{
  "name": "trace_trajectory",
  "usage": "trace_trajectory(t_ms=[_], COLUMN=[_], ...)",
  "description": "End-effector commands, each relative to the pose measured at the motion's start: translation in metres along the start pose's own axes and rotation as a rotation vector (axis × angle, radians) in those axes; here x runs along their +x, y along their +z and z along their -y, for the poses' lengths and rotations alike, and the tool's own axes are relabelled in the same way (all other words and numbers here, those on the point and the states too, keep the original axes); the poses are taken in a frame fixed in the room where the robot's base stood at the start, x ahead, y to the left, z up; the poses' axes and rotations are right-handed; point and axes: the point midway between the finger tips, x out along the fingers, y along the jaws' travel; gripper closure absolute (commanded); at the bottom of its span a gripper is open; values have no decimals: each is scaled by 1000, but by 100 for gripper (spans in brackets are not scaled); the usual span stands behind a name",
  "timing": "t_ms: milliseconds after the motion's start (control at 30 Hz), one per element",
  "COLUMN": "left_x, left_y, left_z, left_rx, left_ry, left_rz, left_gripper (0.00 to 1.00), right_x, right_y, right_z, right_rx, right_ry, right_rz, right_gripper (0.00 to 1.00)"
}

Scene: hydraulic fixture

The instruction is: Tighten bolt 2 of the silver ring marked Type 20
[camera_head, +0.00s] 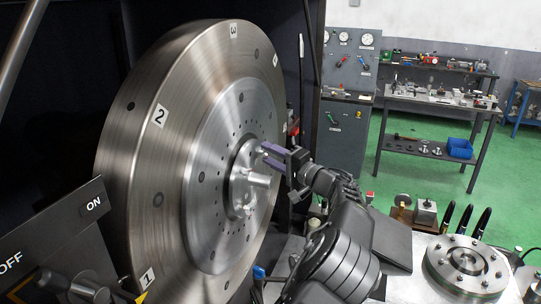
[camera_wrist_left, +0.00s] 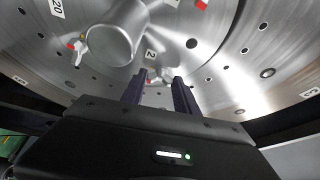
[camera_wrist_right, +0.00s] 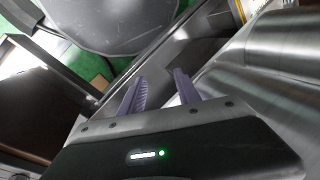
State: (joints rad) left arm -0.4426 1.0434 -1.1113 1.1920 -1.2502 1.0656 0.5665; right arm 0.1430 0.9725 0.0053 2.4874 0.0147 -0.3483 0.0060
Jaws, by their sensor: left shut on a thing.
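The large silver disc (camera_head: 155,165) carries number labels 1, 2 and 3, with a smaller silver hub (camera_head: 235,185) at its middle. In the left wrist view the label "20" (camera_wrist_left: 57,7) is on the silver ring face, beside a round central boss (camera_wrist_left: 115,38). A label "2" (camera_wrist_left: 150,54) lies just beyond my left fingertips, above a small light bolt handle with a red tip (camera_wrist_left: 156,74). My left gripper (camera_head: 264,154) is at the hub, its fingers closed about this handle; the contact is partly hidden. My right gripper (camera_wrist_right: 157,78) is open and empty.
A second bolt handle (camera_wrist_left: 77,45) sits left of the boss. A dark ON/OFF panel (camera_head: 60,235) stands at the lower left. A round metal fixture (camera_head: 467,262) is on the table at right. Workbenches (camera_head: 440,100) stand far behind on green floor.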

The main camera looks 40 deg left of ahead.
Motion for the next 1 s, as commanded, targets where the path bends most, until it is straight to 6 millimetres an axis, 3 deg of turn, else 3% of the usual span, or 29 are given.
trace_trajectory(t_ms=[633,667,900,1000], left_x=[-1,-1,0,0], left_y=[-1,-1,0,0], left_z=[0,0,1,1], left_rx=[69,68,69,68], left_ry=[30,30,29,29], left_rz=[-1,-1,0,0], left_gripper=[100,62,42,42], right_x=[-3,-3,-3,-3], right_y=[0,0,0,0], right_z=[0,0,0,0], right_rx=[1,1,1,1], right_ry=[2,2,1,1], right_rz=[1,1,1,1], right_gripper=[61,61,61,61])
